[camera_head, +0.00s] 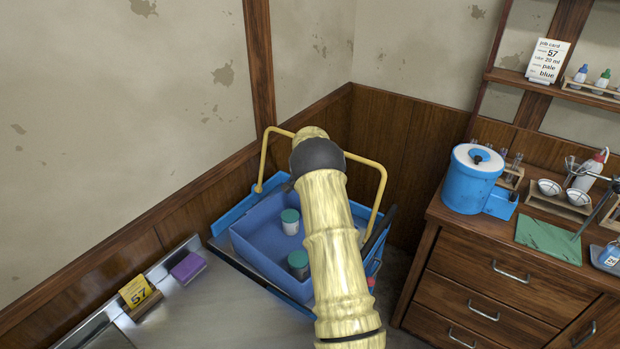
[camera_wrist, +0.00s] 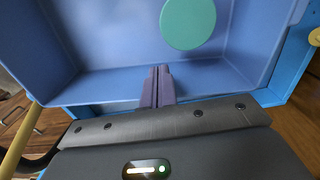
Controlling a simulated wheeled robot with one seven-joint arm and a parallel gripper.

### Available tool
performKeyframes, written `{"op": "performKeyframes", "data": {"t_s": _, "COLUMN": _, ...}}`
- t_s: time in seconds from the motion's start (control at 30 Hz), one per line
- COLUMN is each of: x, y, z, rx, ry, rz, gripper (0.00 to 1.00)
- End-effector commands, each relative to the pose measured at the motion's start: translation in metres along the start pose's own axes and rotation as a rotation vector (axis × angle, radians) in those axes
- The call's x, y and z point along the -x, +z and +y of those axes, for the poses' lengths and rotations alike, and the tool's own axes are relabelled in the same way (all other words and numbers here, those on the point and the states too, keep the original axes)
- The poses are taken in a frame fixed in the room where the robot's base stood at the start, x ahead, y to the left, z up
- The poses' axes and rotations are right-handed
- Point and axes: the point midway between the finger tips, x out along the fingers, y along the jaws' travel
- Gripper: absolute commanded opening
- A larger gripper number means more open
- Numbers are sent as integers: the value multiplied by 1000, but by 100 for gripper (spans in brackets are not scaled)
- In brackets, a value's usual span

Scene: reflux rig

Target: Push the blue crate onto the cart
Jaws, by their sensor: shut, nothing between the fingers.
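The blue crate (camera_head: 262,262) lies over the blue cart (camera_head: 236,210), close to the steel counter's edge; whether all of its base rests on the cart I cannot tell. It holds green-lidded jars (camera_head: 290,215). The cart has a yellow handle (camera_head: 266,152) at its far side. In the head view my arm hides the crate's right part and my gripper. In the wrist view my gripper (camera_wrist: 160,72) is shut and empty, its fingertips at a wall of the crate (camera_wrist: 90,30); contact is unclear. One green lid (camera_wrist: 188,22) shows inside the crate.
Wood-panelled walls stand behind the cart. A wooden cabinet (camera_head: 490,285) at right carries a blue canister (camera_head: 470,185), a green cloth (camera_head: 548,240) and bowls.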

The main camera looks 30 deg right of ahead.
Motion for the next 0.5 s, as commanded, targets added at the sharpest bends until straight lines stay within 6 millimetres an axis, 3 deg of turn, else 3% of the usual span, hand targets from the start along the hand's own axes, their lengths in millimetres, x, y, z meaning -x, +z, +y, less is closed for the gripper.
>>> {"op": "performKeyframes", "data": {"t_s": 0.5, "x": 103, "y": -9, "z": 3, "rx": -13, "ry": -2, "rz": 3, "gripper": 0}}
